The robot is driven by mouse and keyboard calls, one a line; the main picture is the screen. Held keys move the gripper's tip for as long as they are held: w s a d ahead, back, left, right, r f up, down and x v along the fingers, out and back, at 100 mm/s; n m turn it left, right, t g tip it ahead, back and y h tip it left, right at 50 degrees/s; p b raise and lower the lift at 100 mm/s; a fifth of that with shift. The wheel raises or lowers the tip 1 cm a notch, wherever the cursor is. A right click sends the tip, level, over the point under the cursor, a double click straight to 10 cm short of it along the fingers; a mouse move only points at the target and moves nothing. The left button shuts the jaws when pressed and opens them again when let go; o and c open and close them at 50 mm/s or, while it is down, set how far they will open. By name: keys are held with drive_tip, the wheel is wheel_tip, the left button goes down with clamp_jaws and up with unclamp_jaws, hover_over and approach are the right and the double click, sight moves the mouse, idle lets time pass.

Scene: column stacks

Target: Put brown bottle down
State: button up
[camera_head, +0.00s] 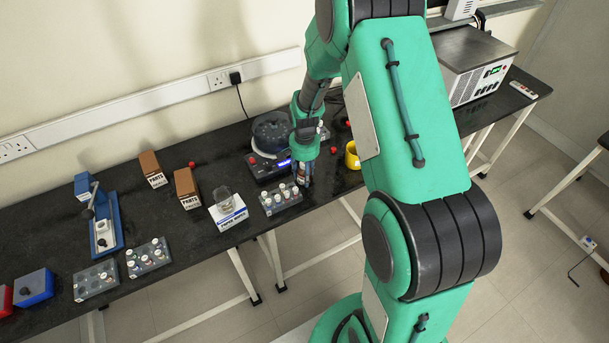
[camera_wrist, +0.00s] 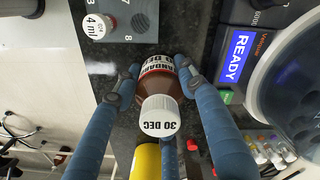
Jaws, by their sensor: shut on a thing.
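The brown bottle (camera_wrist: 158,82) has a white cap marked "30 DEC" and a white label with dark print. In the head view my gripper (camera_head: 303,180) points down over the black bench (camera_head: 232,168), between a vial rack and a round-lidded device. The bottle is mostly hidden there by the fingers. I cannot tell whether its base touches the bench.
The vial rack (camera_head: 281,199) is just left of my gripper; a "4 ml" vial (camera_wrist: 95,25) shows in the wrist view. The device's "READY" screen (camera_wrist: 238,53) is close by. The bench's front edge is near.

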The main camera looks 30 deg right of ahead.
idle(0.3)
drive_tip(key=o, duration=1.3)
drive_tip(key=shift+f, duration=0.1)
wheel_tip(320, 180, up, 12)
drive_tip(key=p, duration=0.2)
drive_tip(key=shift+p, duration=0.4)
drive_tip(key=shift+r, duration=0.2)
